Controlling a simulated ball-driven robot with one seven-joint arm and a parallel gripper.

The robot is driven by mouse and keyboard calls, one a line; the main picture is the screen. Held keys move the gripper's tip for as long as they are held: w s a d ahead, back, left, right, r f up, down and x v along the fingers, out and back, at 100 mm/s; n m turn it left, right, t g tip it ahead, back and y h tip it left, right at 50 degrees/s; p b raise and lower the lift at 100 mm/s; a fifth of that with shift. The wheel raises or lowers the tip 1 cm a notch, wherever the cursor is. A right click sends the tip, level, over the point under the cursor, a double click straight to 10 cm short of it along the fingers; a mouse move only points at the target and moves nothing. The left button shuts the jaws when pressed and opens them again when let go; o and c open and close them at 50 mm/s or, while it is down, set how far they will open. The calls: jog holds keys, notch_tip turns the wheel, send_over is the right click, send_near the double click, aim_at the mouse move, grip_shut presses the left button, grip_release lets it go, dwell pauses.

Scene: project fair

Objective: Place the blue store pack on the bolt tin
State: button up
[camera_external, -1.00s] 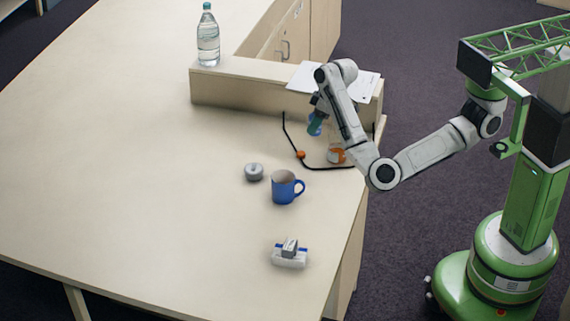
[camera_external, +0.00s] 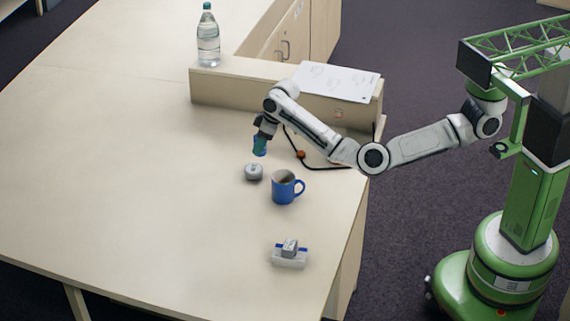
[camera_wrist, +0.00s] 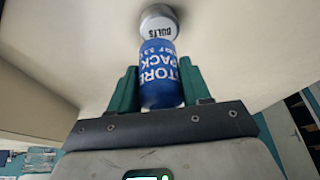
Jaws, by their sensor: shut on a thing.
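The blue store pack (camera_wrist: 162,75) is a blue cylinder with white lettering. My gripper (camera_external: 260,147) is shut on it, with a green finger on each side in the wrist view. In the external view the pack (camera_external: 259,149) hangs just above and a little right of the bolt tin (camera_external: 254,172). The bolt tin is a small round grey tin standing on the table. In the wrist view the tin (camera_wrist: 157,22), lettered BOLTS, shows beyond the pack's far end, which hides part of it. I cannot tell the exact gap between them.
A blue mug (camera_external: 285,189) stands close to the right of the tin. A black cable with an orange part (camera_external: 300,154) lies behind the mug. A small white and grey item (camera_external: 290,254) lies near the front. A bottle (camera_external: 208,40) stands on the raised ledge. The table's left is clear.

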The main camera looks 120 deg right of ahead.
jog(key=shift+w+d+f, duration=0.25)
jog(key=shift+w+f, duration=0.3)
jog(key=shift+f, duration=0.2)
jog(key=shift+w+d+f, duration=0.25)
jog(key=shift+w+f, duration=0.3)
jog(key=shift+f, duration=0.15)
jog(key=shift+s+f, duration=0.1)
jog(key=shift+f, duration=1.3)
jog(key=shift+f+p, duration=0.15)
jog(key=shift+p, duration=0.15)
jog(key=o, duration=1.1)
jog(key=v, duration=1.2)
